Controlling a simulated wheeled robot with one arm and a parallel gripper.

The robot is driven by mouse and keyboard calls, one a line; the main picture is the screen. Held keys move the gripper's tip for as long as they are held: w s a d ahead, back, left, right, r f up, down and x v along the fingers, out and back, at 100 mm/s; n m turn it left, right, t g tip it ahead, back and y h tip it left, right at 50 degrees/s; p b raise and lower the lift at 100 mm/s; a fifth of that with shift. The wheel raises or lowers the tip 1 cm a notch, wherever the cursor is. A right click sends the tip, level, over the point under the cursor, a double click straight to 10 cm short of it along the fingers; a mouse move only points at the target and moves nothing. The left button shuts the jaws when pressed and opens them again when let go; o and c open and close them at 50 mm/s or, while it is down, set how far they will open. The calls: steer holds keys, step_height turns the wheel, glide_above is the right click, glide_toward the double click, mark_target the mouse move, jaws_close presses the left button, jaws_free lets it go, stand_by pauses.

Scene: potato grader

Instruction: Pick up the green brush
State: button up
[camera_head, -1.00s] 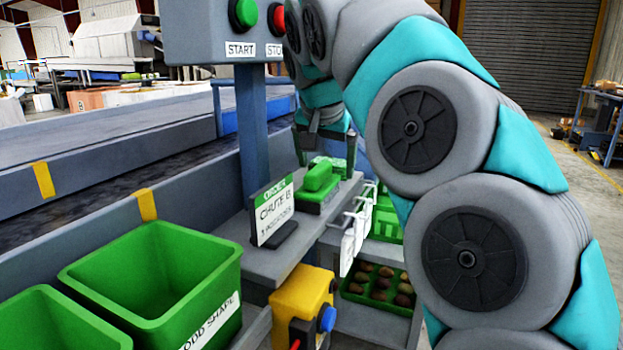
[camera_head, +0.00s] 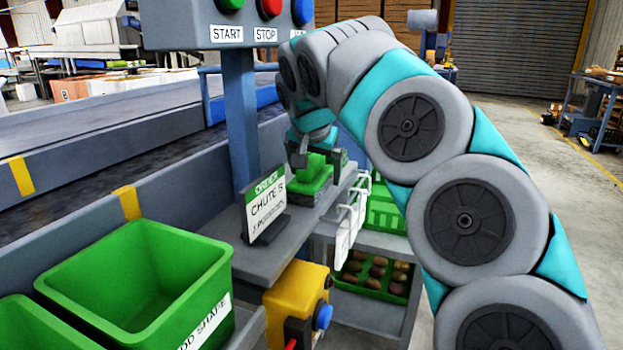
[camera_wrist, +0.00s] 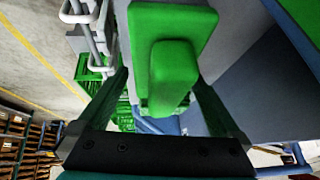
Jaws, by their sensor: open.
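The green brush (camera_head: 312,180) lies on the grey shelf (camera_head: 275,262), behind the chute sign. It has a flat green base with a raised block handle on top. My gripper (camera_head: 317,162) is at the brush, pointing down, with its fingers apart. In the wrist view the brush handle (camera_wrist: 173,72) lies between the two open fingers of my gripper (camera_wrist: 165,100), with a gap visible on the left side. I cannot tell whether either finger touches it. The far side of the brush is partly hidden by my gripper.
A "CHUTE B" order sign (camera_head: 265,205) stands in front of the brush. A post (camera_head: 238,130) carries the START/STOP panel (camera_head: 225,30). A white wire rack (camera_head: 348,222) hangs on the shelf's right edge. Green bins (camera_head: 140,280) and a yellow box (camera_head: 297,290) are nearer.

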steer(key=shift+c, duration=0.2)
steer(key=c, duration=1.4)
steer(key=shift+r, duration=0.15)
